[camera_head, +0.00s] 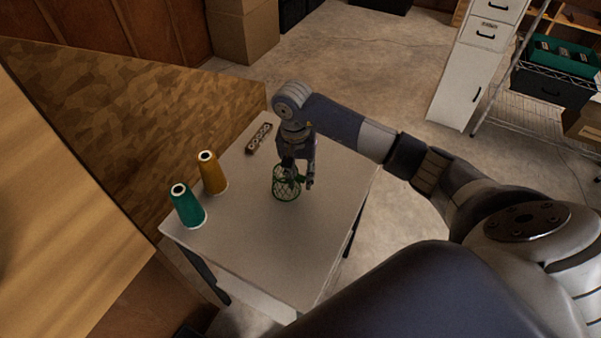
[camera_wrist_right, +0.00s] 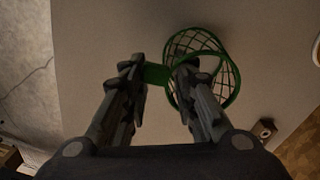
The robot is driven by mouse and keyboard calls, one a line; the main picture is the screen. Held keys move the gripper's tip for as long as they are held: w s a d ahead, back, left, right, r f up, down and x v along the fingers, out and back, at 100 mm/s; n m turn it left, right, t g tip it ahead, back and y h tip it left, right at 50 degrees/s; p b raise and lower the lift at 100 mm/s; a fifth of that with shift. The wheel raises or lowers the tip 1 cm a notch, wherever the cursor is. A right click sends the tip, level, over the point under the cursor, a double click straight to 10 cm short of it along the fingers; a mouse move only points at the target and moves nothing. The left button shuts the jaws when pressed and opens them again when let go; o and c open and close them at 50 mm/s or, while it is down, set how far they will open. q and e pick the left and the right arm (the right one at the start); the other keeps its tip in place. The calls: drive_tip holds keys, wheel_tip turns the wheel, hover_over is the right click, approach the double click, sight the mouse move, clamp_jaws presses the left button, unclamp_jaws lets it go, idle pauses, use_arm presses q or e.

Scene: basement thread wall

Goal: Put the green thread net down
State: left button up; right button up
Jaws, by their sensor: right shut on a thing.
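The green thread net (camera_head: 286,188) is a round wire-mesh basket over the middle of the white table. My right gripper (camera_head: 299,180) is shut on it. In the right wrist view the net (camera_wrist_right: 203,66) shows at the upper right, its green tab (camera_wrist_right: 156,74) between the two fingertips. One finger overlaps the near side of the mesh. The net is at or just above the table top; I cannot tell whether it touches. My left gripper is not in view.
The white table (camera_head: 265,245) is bare in front of the net. A teal thread cone (camera_head: 187,207) and an ochre cone (camera_head: 212,174) stand upright at its left. A dark slotted block (camera_head: 259,138) lies at the back. A white drawer cabinet (camera_head: 470,75) stands farther right.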

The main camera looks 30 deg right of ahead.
drive_tip(key=shift+f, duration=0.15)
drive_tip(key=o, duration=0.7)
drive_tip(key=shift+r, duration=0.4)
wheel_tip(320, 180, up, 12)
drive_tip(key=b, duration=0.1)
drive_tip(key=shift+w+a+f+b, duration=0.2)
drive_tip(key=shift+w+a+b, duration=0.1)
drive_tip(key=shift+b, duration=0.1)
drive_tip(key=shift+s+f, duration=0.1)
